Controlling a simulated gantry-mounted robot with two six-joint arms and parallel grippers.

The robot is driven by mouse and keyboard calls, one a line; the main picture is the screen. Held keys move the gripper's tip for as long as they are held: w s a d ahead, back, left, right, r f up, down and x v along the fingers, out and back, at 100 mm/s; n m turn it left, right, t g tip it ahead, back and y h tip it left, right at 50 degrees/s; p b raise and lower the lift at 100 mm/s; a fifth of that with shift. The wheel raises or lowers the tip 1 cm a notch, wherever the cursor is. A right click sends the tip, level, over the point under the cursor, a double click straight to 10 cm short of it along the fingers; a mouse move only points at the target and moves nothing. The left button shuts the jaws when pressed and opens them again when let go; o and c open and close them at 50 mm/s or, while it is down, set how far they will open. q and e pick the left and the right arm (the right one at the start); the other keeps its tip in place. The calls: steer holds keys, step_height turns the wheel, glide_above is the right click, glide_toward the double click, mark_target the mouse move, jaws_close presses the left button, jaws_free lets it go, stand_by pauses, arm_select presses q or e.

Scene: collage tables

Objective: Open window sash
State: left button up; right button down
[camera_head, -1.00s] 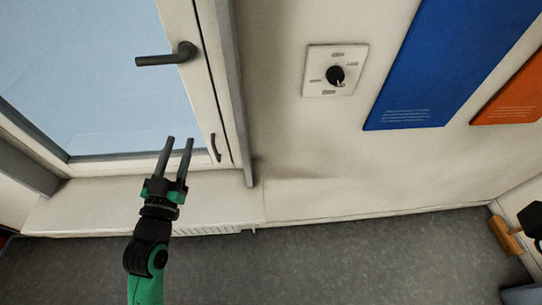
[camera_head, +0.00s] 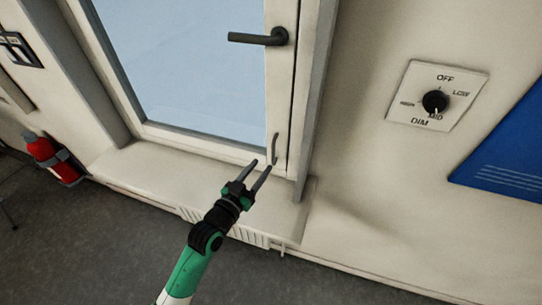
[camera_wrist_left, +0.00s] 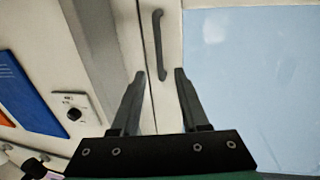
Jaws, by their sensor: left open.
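The window sash (camera_head: 282,95) has a white frame around pale blue glass and looks closed. A dark lever handle (camera_head: 260,39) lies horizontal on its frame. A small dark curved pull (camera_head: 275,148) sits lower, near the frame's bottom right corner. My left gripper (camera_head: 261,165) is open and empty, just below and left of that pull in the head view. In the left wrist view, the open fingertips (camera_wrist_left: 160,72) lie on either side of the pull's lower end (camera_wrist_left: 158,45). I cannot tell how much depth separates them. My right gripper is out of view.
A white ledge (camera_head: 150,168) with a grille runs under the window. A dimmer switch (camera_head: 435,100) and a blue panel (camera_head: 505,165) are on the wall at right. A red fire extinguisher (camera_head: 42,150) is at left.

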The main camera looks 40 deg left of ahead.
mark_target(273, 152)
arm_select(q)
steer(key=b+x, duration=0.1)
steer(key=x, duration=0.6)
jaws_close()
stand_by(1.2)
